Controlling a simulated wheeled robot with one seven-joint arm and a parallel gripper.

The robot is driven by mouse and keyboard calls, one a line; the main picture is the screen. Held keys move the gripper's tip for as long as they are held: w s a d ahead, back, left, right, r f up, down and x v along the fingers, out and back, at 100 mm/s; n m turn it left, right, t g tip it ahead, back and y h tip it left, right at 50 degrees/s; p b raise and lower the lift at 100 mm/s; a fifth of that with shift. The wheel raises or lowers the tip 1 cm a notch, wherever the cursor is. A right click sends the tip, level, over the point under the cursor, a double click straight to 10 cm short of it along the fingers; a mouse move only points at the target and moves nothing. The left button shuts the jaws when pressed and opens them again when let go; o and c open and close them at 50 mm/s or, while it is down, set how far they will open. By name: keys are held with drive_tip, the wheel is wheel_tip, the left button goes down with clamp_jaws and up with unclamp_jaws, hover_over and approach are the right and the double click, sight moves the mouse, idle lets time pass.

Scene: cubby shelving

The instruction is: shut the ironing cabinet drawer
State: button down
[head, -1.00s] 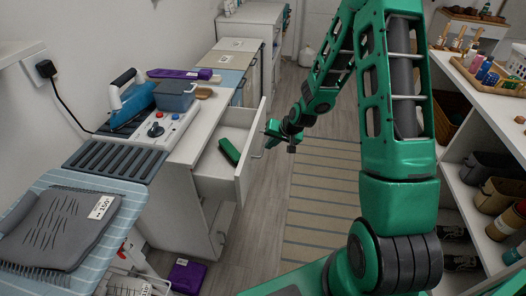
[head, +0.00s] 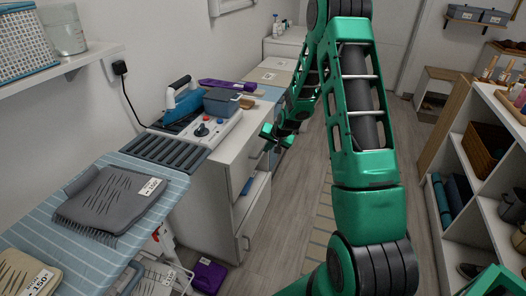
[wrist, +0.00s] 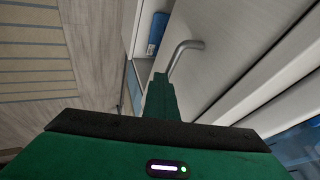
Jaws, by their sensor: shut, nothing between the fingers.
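The white ironing cabinet (head: 212,188) stands left of my arm in the head view. Its upper drawer front (head: 247,152) now looks flush or nearly flush with the cabinet; its inside is out of sight, and my gripper partly covers that area. My gripper (head: 269,133) is at the front of this drawer, shut and empty. In the wrist view, its green fingers (wrist: 158,98) are together beside a bent metal handle (wrist: 184,54) on a pale panel. I cannot tell whether they touch it.
An iron (head: 180,100) and a grey box (head: 221,101) sit on the cabinet top. A striped ironing board (head: 75,240) is at front left, with a purple item (head: 208,275) on the floor. White shelving (head: 490,150) lines the right; wooden floor (head: 305,205) lies between.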

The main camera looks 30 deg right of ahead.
drive_tip(key=shift+w+a+r, duration=0.15)
drive_tip(key=shift+w+a, duration=0.2)
drive_tip(key=shift+w, duration=0.1)
drive_tip(key=s+d+r, duration=0.3)
drive_tip(key=s+r, duration=0.5)
drive_tip(key=s, duration=0.1)
drive_tip(key=shift+s+d+r, duration=0.15)
drive_tip(key=shift+d+r, duration=0.05)
drive_tip(key=shift+r, duration=0.2)
